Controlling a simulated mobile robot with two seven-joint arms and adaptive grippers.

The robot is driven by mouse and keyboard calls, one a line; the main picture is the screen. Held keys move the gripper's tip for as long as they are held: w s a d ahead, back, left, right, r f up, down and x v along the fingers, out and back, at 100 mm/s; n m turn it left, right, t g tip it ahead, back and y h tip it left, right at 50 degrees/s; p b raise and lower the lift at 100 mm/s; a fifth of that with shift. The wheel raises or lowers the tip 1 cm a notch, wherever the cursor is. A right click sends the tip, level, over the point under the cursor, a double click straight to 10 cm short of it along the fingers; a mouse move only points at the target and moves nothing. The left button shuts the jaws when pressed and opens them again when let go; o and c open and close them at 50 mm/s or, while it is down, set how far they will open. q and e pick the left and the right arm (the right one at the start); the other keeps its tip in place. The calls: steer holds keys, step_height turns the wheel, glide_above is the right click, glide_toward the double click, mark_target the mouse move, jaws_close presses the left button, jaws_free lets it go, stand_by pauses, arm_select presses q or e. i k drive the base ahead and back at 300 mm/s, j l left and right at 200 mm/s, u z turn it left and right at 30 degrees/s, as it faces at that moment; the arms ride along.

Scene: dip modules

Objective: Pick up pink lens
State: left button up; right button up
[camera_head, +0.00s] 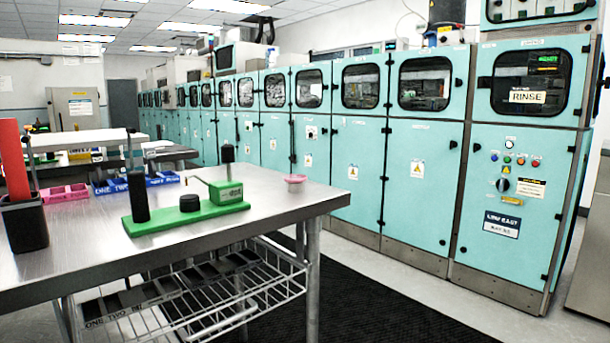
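The pink lens (295,180) is a small, shallow, round pink piece. It rests on the steel table (270,197) near its right end, a little in from the far edge. Nothing touches it, and it stands apart to the right of the green fixture. Neither of my grippers shows in the head view.
A green fixture (172,219) with black posts stands left of the lens. Blue bins (150,180), a pink bin (62,193) and a black holder with a red piece (25,222) are farther left. Teal cabinets (418,180) line the back. A wire shelf (190,305) hangs below.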

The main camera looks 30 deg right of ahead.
mark_target(291, 178)
steer(key=i+l, duration=0.2)
steer(key=l, duration=0.15)
steer(key=i+l, duration=0.15)
steer(key=l, duration=0.25)
steer(key=i+l, duration=0.2)
steer(key=l, duration=0.15)
steer(key=i+l, duration=0.2)
steer(key=l, duration=0.2)
steer(key=i+l, duration=0.15)
steer(key=l, duration=0.2)
steer(key=i+l, duration=0.2)
steer(key=l, duration=0.15)
